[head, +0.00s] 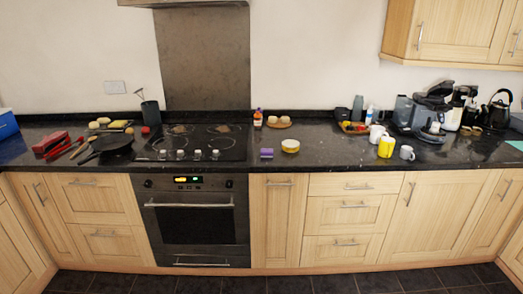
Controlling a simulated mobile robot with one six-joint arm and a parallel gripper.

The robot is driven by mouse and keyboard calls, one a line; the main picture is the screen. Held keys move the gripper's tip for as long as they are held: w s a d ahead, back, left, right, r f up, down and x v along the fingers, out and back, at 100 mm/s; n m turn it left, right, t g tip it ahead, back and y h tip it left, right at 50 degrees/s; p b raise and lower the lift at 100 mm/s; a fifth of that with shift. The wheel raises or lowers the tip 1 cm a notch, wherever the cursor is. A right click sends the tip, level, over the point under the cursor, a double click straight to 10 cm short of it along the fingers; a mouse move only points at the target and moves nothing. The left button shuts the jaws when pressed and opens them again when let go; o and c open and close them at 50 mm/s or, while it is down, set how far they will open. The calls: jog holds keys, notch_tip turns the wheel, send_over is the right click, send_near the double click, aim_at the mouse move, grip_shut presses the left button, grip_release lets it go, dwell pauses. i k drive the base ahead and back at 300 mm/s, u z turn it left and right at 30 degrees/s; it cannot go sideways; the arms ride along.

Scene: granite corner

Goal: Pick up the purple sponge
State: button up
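A small purple sponge (267,153) lies on the black granite counter (330,158), just right of the hob and near the counter's front edge. A round yellowish item with a pale top (290,146) sits close to its right, apart from it. My gripper is not in view.
The hob (190,143) and a black pan (105,147) are to the left. Counter between sponge and mugs is mostly clear.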

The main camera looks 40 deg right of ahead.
aim_at(265, 153)
jog(key=u, duration=0.1)
jog(key=i, duration=0.95)
jog(key=u, duration=0.35)
